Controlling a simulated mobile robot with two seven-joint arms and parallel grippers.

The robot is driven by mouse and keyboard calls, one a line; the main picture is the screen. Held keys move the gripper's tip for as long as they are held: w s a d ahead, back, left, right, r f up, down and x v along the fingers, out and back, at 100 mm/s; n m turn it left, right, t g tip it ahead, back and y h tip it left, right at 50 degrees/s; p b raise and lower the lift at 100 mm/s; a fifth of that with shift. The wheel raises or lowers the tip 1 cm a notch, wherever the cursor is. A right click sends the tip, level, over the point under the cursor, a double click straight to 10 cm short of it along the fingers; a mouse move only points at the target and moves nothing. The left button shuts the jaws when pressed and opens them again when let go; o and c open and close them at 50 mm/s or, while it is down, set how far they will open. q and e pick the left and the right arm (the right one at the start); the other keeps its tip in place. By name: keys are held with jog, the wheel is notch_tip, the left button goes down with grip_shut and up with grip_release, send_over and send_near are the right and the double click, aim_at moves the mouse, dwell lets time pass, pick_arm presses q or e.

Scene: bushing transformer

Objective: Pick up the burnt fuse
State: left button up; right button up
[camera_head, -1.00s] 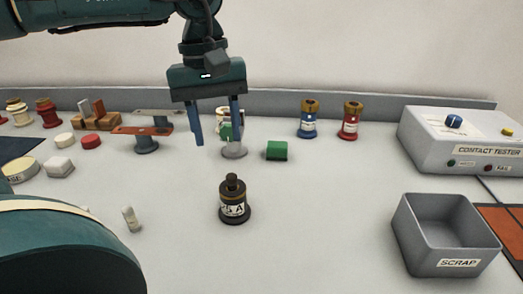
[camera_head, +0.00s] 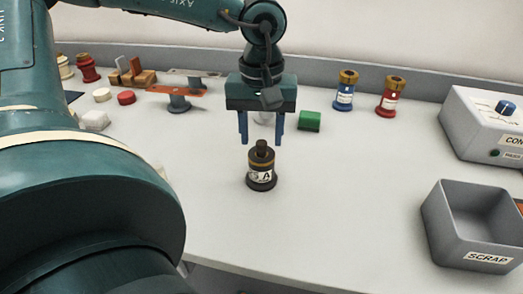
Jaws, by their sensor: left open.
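A dark brown-black ribbed piece with a white label marked "A" (camera_head: 261,176) stands upright on the table near the middle of the head view. It looks like the burnt fuse, though the label is only partly readable. My left gripper (camera_head: 261,141) is open and empty, pointing down. Its two blue fingers appear on either side of the piece's top knob, with the tips about level with it. I cannot tell whether the tips are directly above the piece or slightly behind it. My right gripper is not in view.
A grey SCRAP bin (camera_head: 436,232) stands at the right, below the contact tester (camera_head: 470,125). A green block (camera_head: 310,121), a blue fuse-like piece (camera_head: 345,92) and a red one (camera_head: 389,98) stand behind. My large arm link covers the left front.

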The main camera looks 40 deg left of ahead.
pick_arm(q)
notch_tip(320, 180, down, 2)
jog(key=shift+c, duration=0.2)
grip_shut()
dwell(0.4)
